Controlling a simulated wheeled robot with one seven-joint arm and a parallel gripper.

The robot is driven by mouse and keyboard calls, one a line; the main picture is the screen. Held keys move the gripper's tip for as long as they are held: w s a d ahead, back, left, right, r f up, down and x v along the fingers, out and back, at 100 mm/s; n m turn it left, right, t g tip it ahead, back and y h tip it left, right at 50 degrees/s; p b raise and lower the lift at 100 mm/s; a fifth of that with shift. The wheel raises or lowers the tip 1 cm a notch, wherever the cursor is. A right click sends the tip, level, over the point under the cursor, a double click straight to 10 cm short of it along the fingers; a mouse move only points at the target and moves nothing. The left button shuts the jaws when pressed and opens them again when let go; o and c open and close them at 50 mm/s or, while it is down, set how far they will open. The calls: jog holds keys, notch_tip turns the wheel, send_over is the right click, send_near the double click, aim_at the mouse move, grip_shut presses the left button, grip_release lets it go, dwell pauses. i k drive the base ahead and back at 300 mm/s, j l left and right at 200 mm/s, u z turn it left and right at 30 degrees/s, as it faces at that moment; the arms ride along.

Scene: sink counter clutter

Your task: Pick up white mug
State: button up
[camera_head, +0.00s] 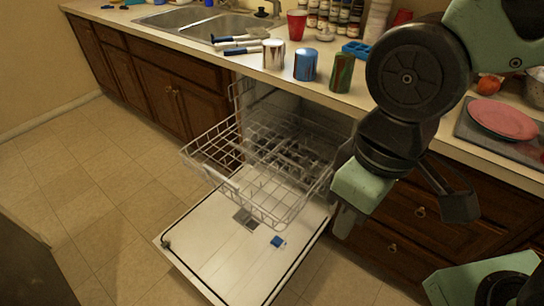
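A white cylindrical mug (273,55) stands upright on the counter, behind the open dishwasher and near the counter's front edge. No handle can be made out on it. My gripper (346,222) hangs low at the right of the dishwasher, in front of the drawers. It is well apart from the mug, below it and to its right. The gripper is seen from behind and above, so its finger gap is hidden. Nothing shows in it.
A blue metallic can (305,65) and a green-brown can (342,73) stand right of the mug. Blue-handled utensils (238,43) lie left of it. A red cup (297,24) stands behind. The open dishwasher's door (205,260) and pulled-out rack (212,155) block the floor in front.

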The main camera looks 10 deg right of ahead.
aim_at(274, 49)
jog(key=i+l+u, duration=0.2)
jog(key=u, duration=0.2)
jog(key=i+l+u, duration=0.25)
jog(key=u, duration=0.15)
jog(key=i+l+u, duration=0.3)
jog(key=u, duration=0.15)
